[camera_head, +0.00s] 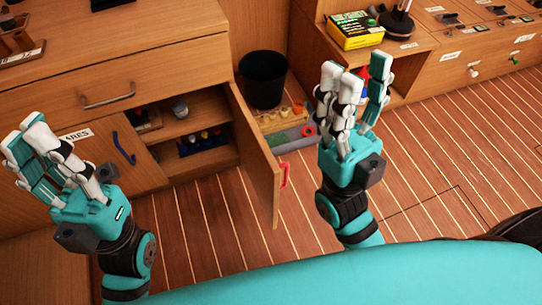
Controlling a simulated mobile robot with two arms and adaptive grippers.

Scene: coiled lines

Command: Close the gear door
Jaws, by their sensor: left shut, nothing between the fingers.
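The wooden cabinet door with a red handle (285,175) is probably the gear door (258,165). It stands swung out from the lower cabinet, leaving the compartment to its left uncovered. My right gripper (354,75) is right of this door, apart from the handle in the picture, with its fingers spread and nothing seen between them. My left gripper (24,132) is shut and empty at the far left, in front of the lower cabinet. It partly hides a closed door with a blue handle (123,148) and a label ending in "ARES".
The open compartment (185,125) holds several small items on two levels. A black bin (263,78) and a grey organizer (290,138) stand behind the open door. A yellow box (355,30) sits on the right-hand cabinet. The plank floor (440,160) at right is largely clear.

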